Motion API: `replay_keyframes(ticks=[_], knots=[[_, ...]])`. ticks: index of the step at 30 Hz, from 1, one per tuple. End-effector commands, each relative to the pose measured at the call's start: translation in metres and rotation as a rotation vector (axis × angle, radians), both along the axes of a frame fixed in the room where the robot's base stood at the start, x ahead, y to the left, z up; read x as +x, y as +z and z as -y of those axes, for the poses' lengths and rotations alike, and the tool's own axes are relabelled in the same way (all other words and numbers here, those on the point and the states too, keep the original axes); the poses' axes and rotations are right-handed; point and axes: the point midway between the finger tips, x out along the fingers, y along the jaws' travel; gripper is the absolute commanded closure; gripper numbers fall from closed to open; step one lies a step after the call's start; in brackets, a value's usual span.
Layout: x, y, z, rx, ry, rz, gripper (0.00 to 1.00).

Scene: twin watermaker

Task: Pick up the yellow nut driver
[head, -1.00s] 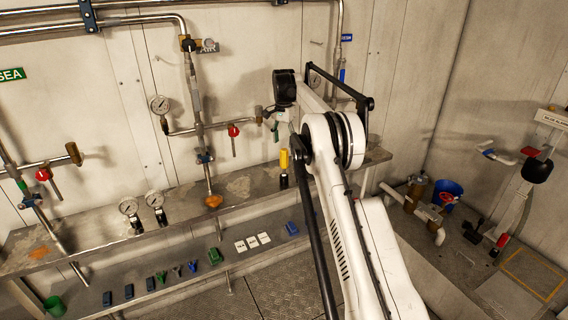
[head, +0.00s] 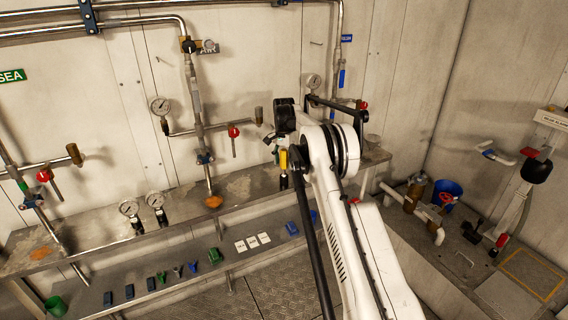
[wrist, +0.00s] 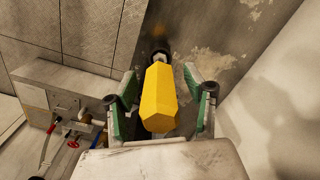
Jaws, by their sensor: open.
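The yellow nut driver (head: 283,161) stands upright on the upper shelf, partly hidden behind my arm in the head view. In the wrist view, its yellow handle (wrist: 159,98) points toward the camera, with a dark shaft end beyond it. My gripper (wrist: 160,92) is open, with one green-padded finger on each side of the handle. The handle lies between the fingers, and a gap shows on both sides. In the head view my gripper is mostly hidden by my arm, close to the driver.
The upper shelf (head: 100,222) carries two gauges (head: 154,202) left of the driver. A vertical pipe (head: 196,110) with a red-handled valve (head: 233,132) runs on the wall nearby. Several small blue and green parts and white cards (head: 252,242) lie on the lower shelf.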

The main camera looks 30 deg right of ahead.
Motion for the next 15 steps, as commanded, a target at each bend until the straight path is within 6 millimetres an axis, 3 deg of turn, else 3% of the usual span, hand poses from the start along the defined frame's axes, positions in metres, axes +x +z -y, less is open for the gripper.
replay_keyframes(ticks=[4, 12, 15], knots=[[0.0000, 0.0002, 0.0000, 0.000, 0.000, 0.000, 0.52], [0.0001, 0.0006, -0.0001, 0.000, 0.000, 0.000, 0.88], [0.0000, 0.0008, -0.0001, 0.000, 0.000, 0.000, 0.98]])
